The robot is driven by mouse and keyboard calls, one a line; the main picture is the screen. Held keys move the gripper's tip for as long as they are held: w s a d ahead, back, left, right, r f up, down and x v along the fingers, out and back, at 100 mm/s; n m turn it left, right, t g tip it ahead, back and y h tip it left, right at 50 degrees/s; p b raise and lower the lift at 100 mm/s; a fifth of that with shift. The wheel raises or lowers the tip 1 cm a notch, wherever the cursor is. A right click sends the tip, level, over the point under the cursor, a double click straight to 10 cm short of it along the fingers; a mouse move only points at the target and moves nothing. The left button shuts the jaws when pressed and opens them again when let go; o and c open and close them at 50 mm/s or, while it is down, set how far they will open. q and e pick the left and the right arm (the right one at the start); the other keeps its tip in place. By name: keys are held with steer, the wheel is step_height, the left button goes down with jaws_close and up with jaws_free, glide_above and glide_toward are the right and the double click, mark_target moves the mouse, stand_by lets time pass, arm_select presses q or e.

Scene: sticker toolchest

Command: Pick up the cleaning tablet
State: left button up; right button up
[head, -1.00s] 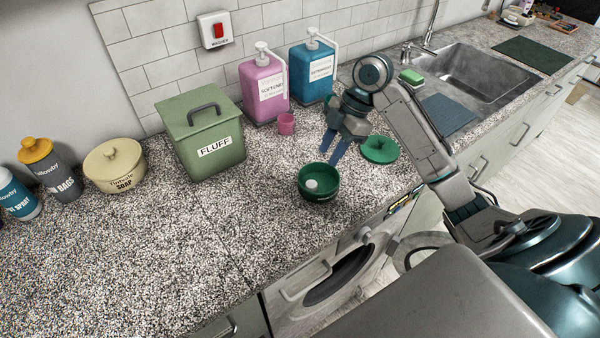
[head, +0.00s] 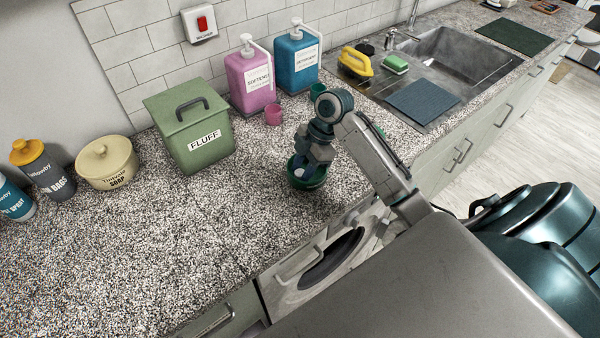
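The green bowl (head: 306,184) stands on the speckled counter near its front edge. A small part of the white cleaning tablet (head: 300,173) shows inside it, mostly covered by my gripper. My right gripper (head: 305,168) points down over the bowl, with its fingers at or inside the rim. I cannot tell whether the fingers are open, or whether they touch the tablet. My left gripper is not in view.
The green FLUFF bin (head: 180,140), a pink cup (head: 273,114), the pink softener bottle (head: 250,80) and the blue detergent bottle (head: 297,62) stand behind the bowl. The soap pot (head: 106,165) is at left. The counter left of the bowl is clear.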

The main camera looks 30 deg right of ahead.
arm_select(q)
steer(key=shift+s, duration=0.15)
arm_select(e)
steer(key=c, duration=0.6)
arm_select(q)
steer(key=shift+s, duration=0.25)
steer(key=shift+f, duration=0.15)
arm_select(e)
steer(key=shift+d+r+b, duration=0.1)
steer(key=shift+r+b, duration=0.3)
steer(key=shift+r, duration=0.2)
step_height(320, 180, up, 2)
steer(key=shift+s+r+b, duration=0.1)
steer(key=shift+b, duration=0.4)
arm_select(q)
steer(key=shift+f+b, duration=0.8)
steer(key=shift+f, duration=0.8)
arm_select(e)
steer(key=s+d+r, duration=0.1)
steer(key=s, duration=1.4)
steer(key=shift+s+d+r, duration=0.3)
steer(key=shift+d, duration=0.05)
